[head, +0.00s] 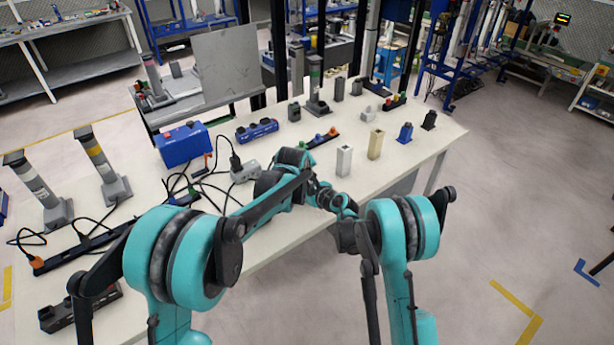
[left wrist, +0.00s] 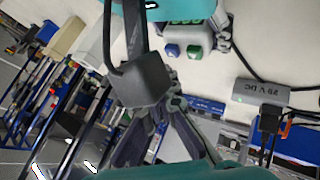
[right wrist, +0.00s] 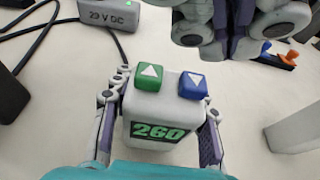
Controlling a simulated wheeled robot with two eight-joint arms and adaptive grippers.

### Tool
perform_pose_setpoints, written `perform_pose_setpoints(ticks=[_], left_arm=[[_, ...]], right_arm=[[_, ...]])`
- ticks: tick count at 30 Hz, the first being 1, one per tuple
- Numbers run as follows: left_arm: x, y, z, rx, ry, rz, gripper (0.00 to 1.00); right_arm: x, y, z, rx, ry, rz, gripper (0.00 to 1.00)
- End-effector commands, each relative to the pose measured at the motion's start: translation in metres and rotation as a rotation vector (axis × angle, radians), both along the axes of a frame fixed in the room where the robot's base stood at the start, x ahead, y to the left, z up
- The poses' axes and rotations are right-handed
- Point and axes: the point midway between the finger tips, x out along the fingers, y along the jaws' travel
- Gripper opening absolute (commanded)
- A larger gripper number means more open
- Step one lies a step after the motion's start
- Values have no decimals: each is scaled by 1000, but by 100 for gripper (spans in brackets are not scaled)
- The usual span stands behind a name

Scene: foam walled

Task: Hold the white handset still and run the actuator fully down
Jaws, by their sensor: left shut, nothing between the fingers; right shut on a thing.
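The white handset (right wrist: 162,115) is upright in the right wrist view, with a green up-arrow button (right wrist: 149,76), a blue down-arrow button (right wrist: 193,86) and a display reading 260. My right gripper (right wrist: 160,104) is shut on it, one finger on each side. It also shows in the left wrist view (left wrist: 190,36), buttons toward me. My left gripper (left wrist: 173,100) is shut and empty, apart from the buttons; part of it shows in the right wrist view (right wrist: 238,35). My arm links hide the handset in the head view. I cannot tell which column is the actuator.
A grey 29 V DC supply box (right wrist: 108,12) with cables lies beside the handset. A dark block with a cable (left wrist: 140,82) shows close in the left wrist view. Posts (head: 105,165), a blue box (head: 183,143) and loose blocks stand on the white table (head: 300,225).

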Motion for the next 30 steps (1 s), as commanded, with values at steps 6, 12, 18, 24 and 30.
perform_pose_setpoints(ticks=[6, 12, 18, 24, 30], left_arm=[[0, 0, 20, 0, 0, 0, 0], [0, 0, 40, 0, 0, 0, 0], [0, 0, 48, 0, 0, 0, 0], [0, 0, 48, 0, 0, 0, 0], [0, 0, 48, 0, 0, 0, 0]], right_arm=[[0, 0, 0, 0, 0, 0, 5], [0, 0, 0, 0, 0, 0, 5], [0, 0, 0, 0, 0, 0, 5], [0, 0, 0, 0, 0, 0, 5], [0, 0, 0, 0, 0, 0, 5]])
